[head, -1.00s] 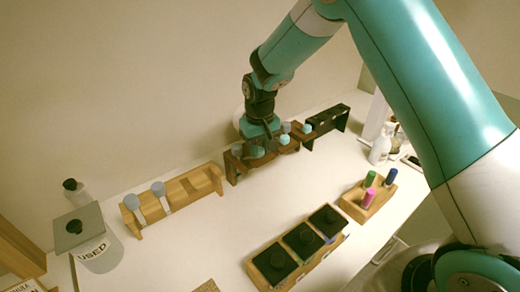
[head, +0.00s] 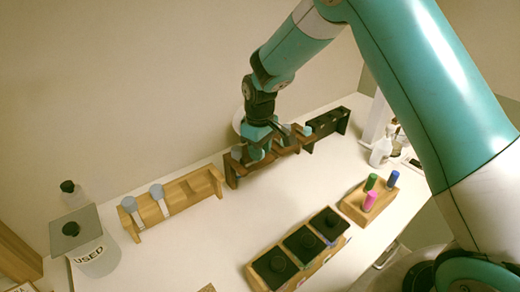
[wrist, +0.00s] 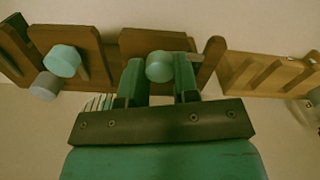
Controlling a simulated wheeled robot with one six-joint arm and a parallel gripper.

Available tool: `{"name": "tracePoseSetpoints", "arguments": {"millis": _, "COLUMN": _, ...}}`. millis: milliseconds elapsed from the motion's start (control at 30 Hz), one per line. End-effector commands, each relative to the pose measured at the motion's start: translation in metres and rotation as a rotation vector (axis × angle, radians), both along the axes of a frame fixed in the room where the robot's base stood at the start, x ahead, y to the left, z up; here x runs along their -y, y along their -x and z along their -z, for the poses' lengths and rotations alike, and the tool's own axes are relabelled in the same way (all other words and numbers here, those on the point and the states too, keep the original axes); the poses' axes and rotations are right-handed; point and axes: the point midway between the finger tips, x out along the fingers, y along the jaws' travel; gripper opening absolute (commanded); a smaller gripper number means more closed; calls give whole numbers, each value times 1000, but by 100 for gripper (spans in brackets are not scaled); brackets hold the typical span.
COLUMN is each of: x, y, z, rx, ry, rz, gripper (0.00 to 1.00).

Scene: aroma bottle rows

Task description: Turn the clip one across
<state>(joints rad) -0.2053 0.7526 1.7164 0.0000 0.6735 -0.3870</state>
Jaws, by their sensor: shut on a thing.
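My gripper (wrist: 160,85) is shut on a teal-capped bottle (wrist: 159,66) at the dark brown rack. Only its cap shows between the two green fingers in the wrist view; its lower part is hidden. In the head view my gripper (head: 258,152) is low over the left part of the brown rack (head: 231,176). Another teal cap (wrist: 62,60) and a grey cap (wrist: 45,88) are at the same rack, apart from my fingers. I cannot make out a separate clip.
A light wooden rack (head: 178,211) with two grey-capped bottles stands left of the brown rack. A black rack (head: 335,124) is to its right. A three-place black-topped holder (head: 303,242), a coloured-bottle block (head: 352,206) and a USED bin (head: 97,260) stand around. The middle table is clear.

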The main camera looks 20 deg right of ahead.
Motion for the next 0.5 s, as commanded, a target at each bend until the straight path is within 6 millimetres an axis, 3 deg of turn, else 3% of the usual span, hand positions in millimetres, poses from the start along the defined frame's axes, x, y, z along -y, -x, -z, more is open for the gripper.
{"name": "tracePoseSetpoints", "arguments": {"millis": 267, "x": 0, "y": -1, "z": -1, "rx": 4, "ry": 0, "rz": -1, "gripper": 5}}
{"name": "tracePoseSetpoints", "arguments": {"millis": 300, "x": 0, "y": -1, "z": -1, "rx": 4, "ry": 0, "rz": 0, "gripper": 36}}
{"name": "tracePoseSetpoints", "arguments": {"millis": 400, "x": 0, "y": -1, "z": -1, "rx": 3, "ry": -1, "rz": 0, "gripper": 54}}
{"name": "tracePoseSetpoints", "arguments": {"millis": 500, "x": 0, "y": -1, "z": -1, "rx": 2, "ry": 0, "rz": 0, "gripper": 54}}
